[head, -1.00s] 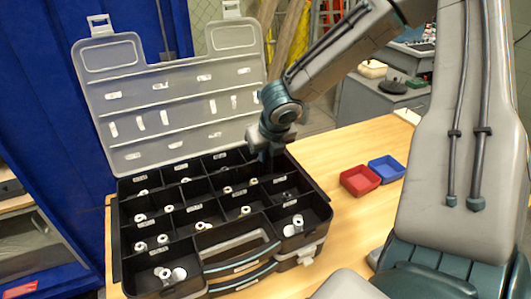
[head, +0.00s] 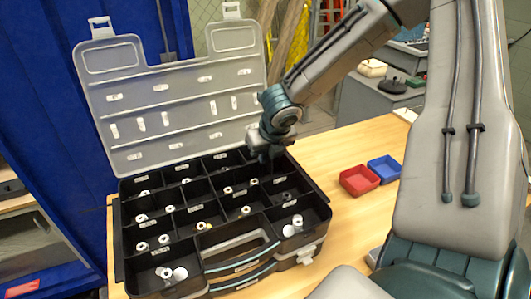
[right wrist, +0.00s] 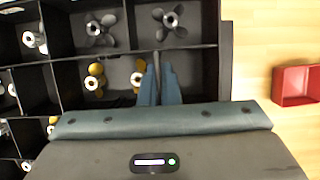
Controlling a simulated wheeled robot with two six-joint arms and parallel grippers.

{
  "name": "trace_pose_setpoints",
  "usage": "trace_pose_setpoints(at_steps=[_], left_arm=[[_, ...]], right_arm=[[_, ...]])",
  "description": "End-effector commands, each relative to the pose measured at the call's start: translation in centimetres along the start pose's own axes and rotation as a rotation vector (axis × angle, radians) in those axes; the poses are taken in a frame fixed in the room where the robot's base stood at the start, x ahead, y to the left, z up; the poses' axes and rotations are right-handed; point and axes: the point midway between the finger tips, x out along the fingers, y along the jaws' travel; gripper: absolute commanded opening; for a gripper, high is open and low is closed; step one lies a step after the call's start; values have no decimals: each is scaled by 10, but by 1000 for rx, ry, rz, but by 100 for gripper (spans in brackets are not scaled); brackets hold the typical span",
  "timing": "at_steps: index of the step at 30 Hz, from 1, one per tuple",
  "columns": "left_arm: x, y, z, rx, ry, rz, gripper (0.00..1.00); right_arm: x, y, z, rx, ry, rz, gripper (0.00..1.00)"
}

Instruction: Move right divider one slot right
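A black organiser case (head: 190,260) lies open on the wooden table, its clear lid (head: 170,95) raised behind it. My right gripper (head: 268,155) is at the case's back right compartments. In the right wrist view its two fingers (right wrist: 160,82) point down into a compartment and are close together. A thin dark strip shows between them, which looks like the top of the right divider (right wrist: 157,56). The divider is mostly hidden by the fingers. My left gripper is not in view.
A red bin (head: 359,181) and a blue bin (head: 386,169) stand on the table right of the case. Several compartments hold small propellers and pale parts. The table between case and bins is clear.

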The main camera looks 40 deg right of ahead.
Motion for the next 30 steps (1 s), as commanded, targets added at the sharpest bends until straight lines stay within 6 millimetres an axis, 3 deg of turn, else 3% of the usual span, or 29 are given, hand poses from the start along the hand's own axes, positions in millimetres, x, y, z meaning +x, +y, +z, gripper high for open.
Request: trace_pose_setpoints(at_steps=[30], left_arm=[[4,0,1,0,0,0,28]], right_arm=[[11,0,-5,0,0,0,0]])
